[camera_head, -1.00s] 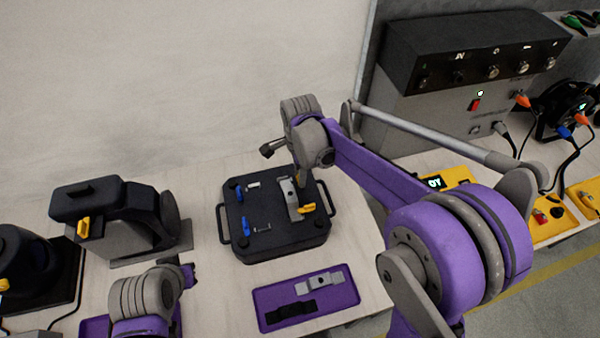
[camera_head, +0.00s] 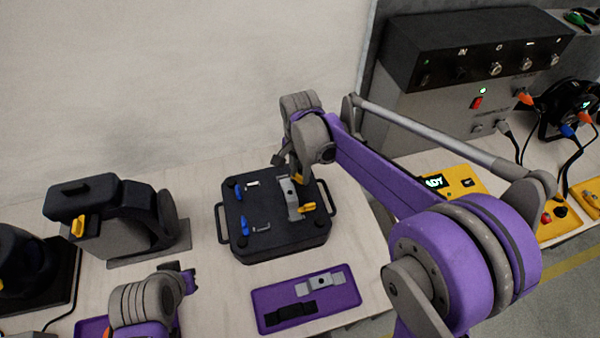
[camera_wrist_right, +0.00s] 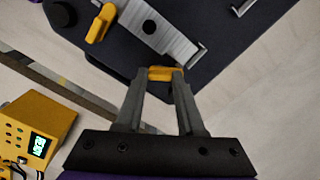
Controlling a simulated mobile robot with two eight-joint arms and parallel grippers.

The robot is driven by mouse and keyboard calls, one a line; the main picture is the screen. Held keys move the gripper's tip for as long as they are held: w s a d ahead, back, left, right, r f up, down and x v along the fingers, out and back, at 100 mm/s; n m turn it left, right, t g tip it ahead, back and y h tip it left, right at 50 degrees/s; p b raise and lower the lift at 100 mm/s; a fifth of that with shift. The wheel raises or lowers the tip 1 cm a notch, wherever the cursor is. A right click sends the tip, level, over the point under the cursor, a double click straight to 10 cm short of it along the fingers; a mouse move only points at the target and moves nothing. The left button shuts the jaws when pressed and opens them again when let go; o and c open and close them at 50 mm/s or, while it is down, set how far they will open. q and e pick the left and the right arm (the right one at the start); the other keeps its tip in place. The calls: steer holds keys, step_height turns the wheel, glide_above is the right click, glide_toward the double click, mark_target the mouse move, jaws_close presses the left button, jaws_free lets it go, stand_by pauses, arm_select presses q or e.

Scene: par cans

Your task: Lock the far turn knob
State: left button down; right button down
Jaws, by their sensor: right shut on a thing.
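The far turn knob (camera_wrist_right: 160,73) is small and yellow, at the far end of a grey metal bar (camera_head: 291,200) on a black fixture plate (camera_head: 260,218). My right gripper (camera_wrist_right: 160,76) is shut on it, with a finger on either side. In the head view the far knob (camera_head: 299,178) is mostly hidden by my right wrist. The near turn knob (camera_head: 307,208) is yellow and sits at the bar's other end; it also shows in the right wrist view (camera_wrist_right: 100,23). My left gripper (camera_head: 188,277) is low at the left, away from the plate; its jaw opening is unclear.
A purple tray (camera_head: 345,298) in front of the plate holds a grey bar and a black bar. Blue clamps (camera_head: 240,193) sit on the plate's left side. A black and grey machine (camera_head: 120,215) stands at left. A yellow device with a display (camera_head: 455,182) is at right.

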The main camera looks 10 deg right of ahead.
steer(key=n, duration=0.5)
steer(key=shift+n+b, duration=0.3)
steer(key=shift+b, duration=0.05)
steer(key=n, duration=0.5)
steer(key=shift+n+b, duration=0.3)
steer(key=c, duration=0.8)
jaws_free()
steer(key=shift+r, duration=0.15)
step_height(320, 180, up, 11)
steer(key=shift+f+p, duration=0.2)
steer(key=shift+p, duration=0.1)
